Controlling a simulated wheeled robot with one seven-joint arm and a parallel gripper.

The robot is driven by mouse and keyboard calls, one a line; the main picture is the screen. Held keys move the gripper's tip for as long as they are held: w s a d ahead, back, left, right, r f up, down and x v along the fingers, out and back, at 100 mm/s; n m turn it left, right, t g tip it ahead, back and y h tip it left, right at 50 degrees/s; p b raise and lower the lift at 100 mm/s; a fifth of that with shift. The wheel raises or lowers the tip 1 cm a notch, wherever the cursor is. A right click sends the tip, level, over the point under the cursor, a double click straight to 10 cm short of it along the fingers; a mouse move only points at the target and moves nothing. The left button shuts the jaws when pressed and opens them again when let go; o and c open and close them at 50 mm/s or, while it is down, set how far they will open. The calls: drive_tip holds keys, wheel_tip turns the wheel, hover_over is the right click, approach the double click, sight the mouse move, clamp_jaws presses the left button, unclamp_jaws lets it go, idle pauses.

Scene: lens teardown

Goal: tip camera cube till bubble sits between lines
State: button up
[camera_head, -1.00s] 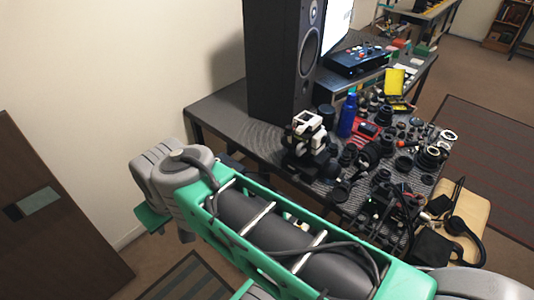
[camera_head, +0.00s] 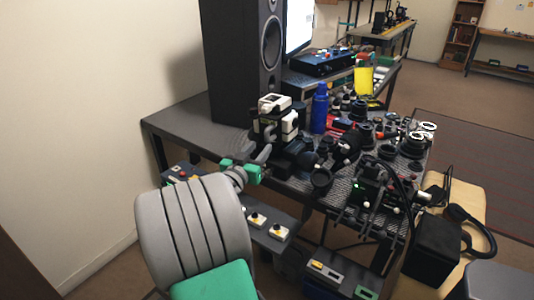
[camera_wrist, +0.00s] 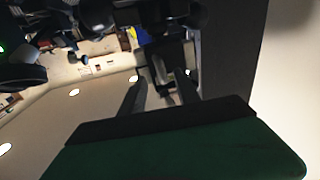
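The camera cube (camera_head: 274,104), a white and black block, sits on a dark mount at the near left edge of the bench. No bubble or lines can be made out on it. My gripper (camera_head: 264,158) is just below and left of the cube in the head view, near its mount; I cannot tell whether it touches. In the wrist view my two dark fingers (camera_wrist: 160,92) stand apart, with a gap between them. A dark shape with pale parts, perhaps the mount, lies beyond the fingertips.
A tall black speaker (camera_head: 243,60) stands behind the cube. A blue bottle (camera_head: 320,108) and many dark lens parts crowd the bench to the right. A lower shelf with yellow-topped switches (camera_head: 268,227) runs below the bench front.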

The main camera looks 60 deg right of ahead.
sight(266, 139)
drive_tip(key=d, duration=0.3)
drive_tip(key=d+p, duration=0.1)
drive_tip(key=d, duration=0.3)
drive_tip(key=shift+w+d+r, duration=0.1)
drive_tip(key=shift+w+r, duration=0.05)
drive_tip(key=shift+w, duration=0.05)
clamp_jaws()
drive_tip(key=shift+w, duration=0.15)
idle(0.9)
